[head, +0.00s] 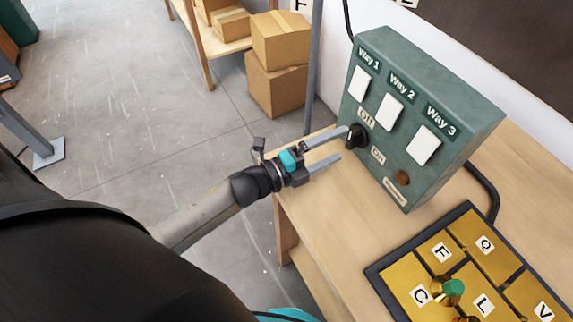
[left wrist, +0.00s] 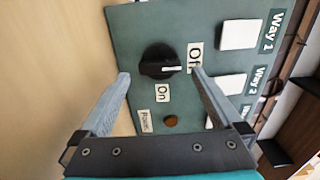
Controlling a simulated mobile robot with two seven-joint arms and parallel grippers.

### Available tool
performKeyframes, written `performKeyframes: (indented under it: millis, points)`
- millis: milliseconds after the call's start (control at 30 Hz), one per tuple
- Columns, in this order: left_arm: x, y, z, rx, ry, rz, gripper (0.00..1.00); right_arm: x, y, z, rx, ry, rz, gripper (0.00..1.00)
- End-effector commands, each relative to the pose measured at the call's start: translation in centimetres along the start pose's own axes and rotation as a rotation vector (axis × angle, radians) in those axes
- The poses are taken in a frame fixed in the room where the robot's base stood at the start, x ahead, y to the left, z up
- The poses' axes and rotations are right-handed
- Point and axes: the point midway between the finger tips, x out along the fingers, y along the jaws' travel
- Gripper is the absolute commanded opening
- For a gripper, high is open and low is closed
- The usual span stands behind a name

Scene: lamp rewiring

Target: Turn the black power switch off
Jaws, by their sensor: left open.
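The black power switch (head: 357,137) is a round knob on the front of a green control box (head: 440,85). In the left wrist view the switch (left wrist: 157,62) has a white mark that points right, toward the Off label (left wrist: 195,57). The On label (left wrist: 162,93) is just below the knob there. My left gripper (head: 343,143) is open in front of the box, its fingertips close to the knob. In the left wrist view the knob lies just beyond the gap between the fingers; I cannot tell whether either finger touches it. My right gripper is not in view.
White Way 1 to Way 3 switches (head: 391,112) and a brown round indicator (head: 402,177) share the panel. A tray of lettered gold plates (head: 374,271) lies on the wooden table (head: 345,225) at lower right. Cardboard boxes (head: 280,75) stand behind.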

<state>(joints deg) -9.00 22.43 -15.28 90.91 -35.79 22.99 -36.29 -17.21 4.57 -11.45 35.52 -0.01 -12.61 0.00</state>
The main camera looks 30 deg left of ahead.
Motion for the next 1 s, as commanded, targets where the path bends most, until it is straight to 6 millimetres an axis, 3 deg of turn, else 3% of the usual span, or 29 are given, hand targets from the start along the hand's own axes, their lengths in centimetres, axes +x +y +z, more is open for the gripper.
performKeyframes:
  millis: [300,600,1000]
  points:
    - [-6.0,0.1,0.0,-0.003,-0.001,0.004,1.0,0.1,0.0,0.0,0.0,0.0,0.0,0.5]
    - [-10.7,0.1,0.0,-0.004,-0.001,0.002,1.0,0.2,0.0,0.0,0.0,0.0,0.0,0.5]
    - [-12.3,0.0,0.0,-0.002,-0.001,0.0,1.0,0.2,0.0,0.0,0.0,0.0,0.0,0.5]
